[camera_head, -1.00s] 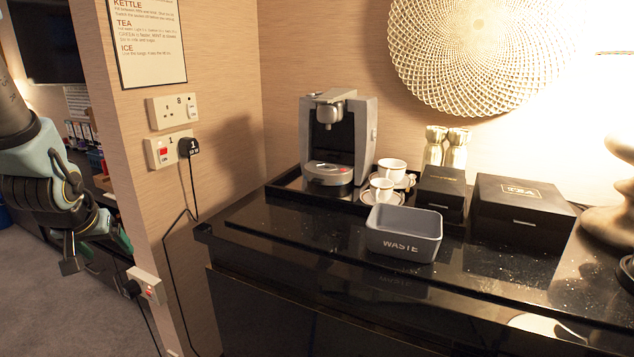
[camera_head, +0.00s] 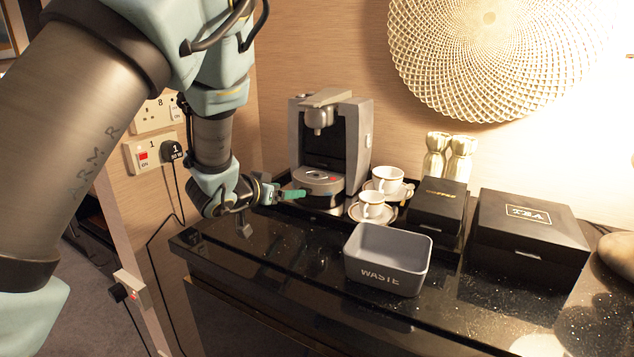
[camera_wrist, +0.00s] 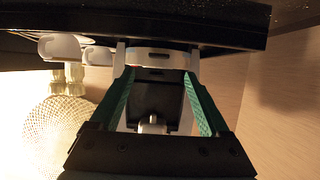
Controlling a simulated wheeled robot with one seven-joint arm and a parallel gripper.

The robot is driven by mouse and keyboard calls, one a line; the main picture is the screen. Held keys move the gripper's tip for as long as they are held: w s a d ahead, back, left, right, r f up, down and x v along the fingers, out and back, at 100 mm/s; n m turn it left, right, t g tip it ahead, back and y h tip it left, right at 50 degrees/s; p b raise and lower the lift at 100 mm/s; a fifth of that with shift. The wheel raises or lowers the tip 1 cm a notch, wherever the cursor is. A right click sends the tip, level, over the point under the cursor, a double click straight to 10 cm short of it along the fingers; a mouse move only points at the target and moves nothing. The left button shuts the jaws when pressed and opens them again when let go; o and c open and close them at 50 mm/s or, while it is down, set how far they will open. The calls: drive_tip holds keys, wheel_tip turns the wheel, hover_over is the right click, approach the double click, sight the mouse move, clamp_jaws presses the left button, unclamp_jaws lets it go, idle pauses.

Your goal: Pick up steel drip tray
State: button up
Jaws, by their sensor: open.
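The steel drip tray (camera_head: 322,176) is the rounded silver platform with a grey top at the foot of the coffee machine (camera_head: 357,140), under its spout. My gripper (camera_head: 290,194) is at the tray's front left, low over the counter, with its green fingertips pointing at the tray. In the wrist view, which is upside down, my gripper (camera_wrist: 159,74) is open, and the silver tray front (camera_wrist: 158,55) shows between and beyond the fingertips. Nothing is held. I cannot tell whether a finger touches the tray.
Two white cups on saucers (camera_head: 372,205) stand just right of the machine. A grey WASTE bin (camera_head: 388,262) sits in front of them. Black boxes (camera_head: 530,232) and gold shakers (camera_head: 447,155) are further right. The wall (camera_head: 270,90) is close behind and left.

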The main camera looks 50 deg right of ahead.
sight(314, 186)
drive_tip(key=shift+p+x, duration=1.4)
drive_tip(key=shift+x, duration=1.95)
drive_tip(key=shift+s+f, duration=0.15)
clamp_jaws()
